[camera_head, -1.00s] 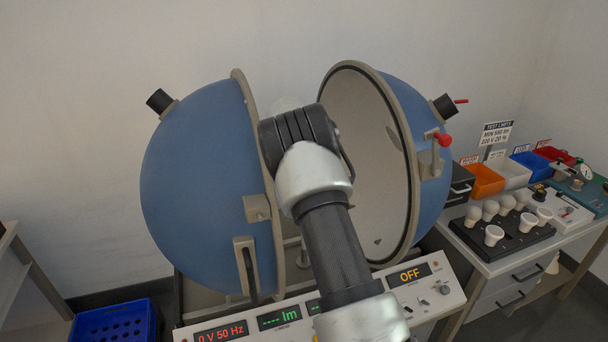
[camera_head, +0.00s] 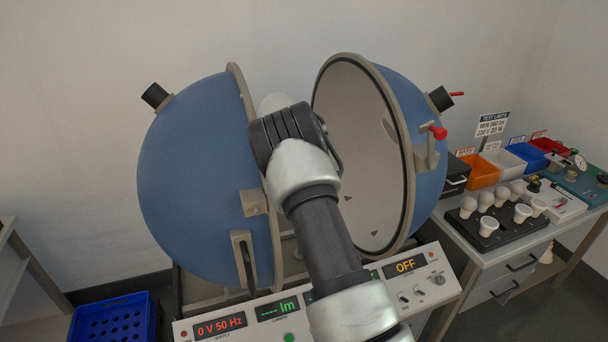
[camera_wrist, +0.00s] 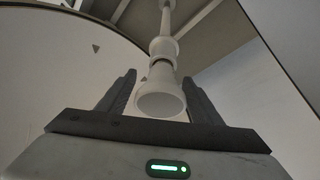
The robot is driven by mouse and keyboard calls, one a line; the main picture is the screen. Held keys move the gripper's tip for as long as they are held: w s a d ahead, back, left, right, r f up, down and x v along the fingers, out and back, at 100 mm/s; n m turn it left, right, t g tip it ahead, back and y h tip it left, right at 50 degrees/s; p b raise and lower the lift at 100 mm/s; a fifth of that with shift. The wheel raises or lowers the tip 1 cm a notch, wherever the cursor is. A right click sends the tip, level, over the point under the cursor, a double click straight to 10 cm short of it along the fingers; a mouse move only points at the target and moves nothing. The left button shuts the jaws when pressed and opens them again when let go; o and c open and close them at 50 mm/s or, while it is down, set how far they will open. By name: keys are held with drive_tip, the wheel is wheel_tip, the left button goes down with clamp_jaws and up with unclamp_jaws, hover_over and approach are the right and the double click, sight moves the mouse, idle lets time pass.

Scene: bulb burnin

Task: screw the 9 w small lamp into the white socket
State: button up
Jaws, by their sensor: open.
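In the wrist view a small white lamp (camera_wrist: 161,92) stands in line with the white socket (camera_wrist: 164,46) on a thin post. Its wide face points towards my wrist camera. Its narrow end meets the socket at a dark line; I cannot tell how deeply it sits. My gripper (camera_wrist: 159,78) is open, with one finger on each side of the lamp and a visible gap at both sides. In the head view my arm hides the gripper, lamp and socket between the sphere halves. The lamp's wattage marking is not readable.
The blue sphere's left half (camera_head: 200,180) and right half (camera_head: 365,160) stand open around my arm. The control panel (camera_head: 330,290) in front reads OFF. A black rack (camera_head: 497,232) with several white lamps and coloured bins (camera_head: 482,172) is at right. A blue crate (camera_head: 115,318) is at lower left.

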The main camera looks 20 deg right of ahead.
drive_tip(key=n+t+b, duration=0.1)
drive_tip(key=n, duration=0.2)
drive_tip(key=shift+f+y, duration=0.15)
drive_tip(key=shift+y, duration=0.25)
drive_tip(key=n+y+b, duration=0.1)
drive_tip(key=n, duration=0.2)
drive_tip(key=shift+a+t, duration=0.2)
drive_tip(key=shift+t, duration=0.2)
drive_tip(key=n, duration=0.2)
drive_tip(key=n+y, duration=0.1)
drive_tip(key=n, duration=0.1)
drive_tip(key=n+y, duration=0.1)
drive_tip(key=n, duration=0.1)
drive_tip(key=shift+w+a+r+p, duration=0.15)
drive_tip(key=shift+a+r+p, duration=0.1)
drive_tip(key=shift+a+p, duration=0.15)
drive_tip(key=n+y+p, duration=0.1)
drive_tip(key=n, duration=0.1)
drive_tip(key=n+p, duration=0.1)
drive_tip(key=n, duration=0.1)
drive_tip(key=n+y+p, duration=0.1)
drive_tip(key=n, duration=0.1)
drive_tip(key=shift+w+a+r+n+g+y, duration=0.1)
drive_tip(key=shift+a+r+n+g+y, duration=0.1)
drive_tip(key=shift+a+n+g+y, duration=0.15)
drive_tip(key=shift+a+f+n+g+y+p, duration=0.15)
drive_tip(key=shift+n+g+y+p, duration=0.1)
drive_tip(key=shift+n+p, duration=0.8)
drive_tip(key=shift+f+n, duration=0.15)
drive_tip(key=shift+n, duration=0.15)
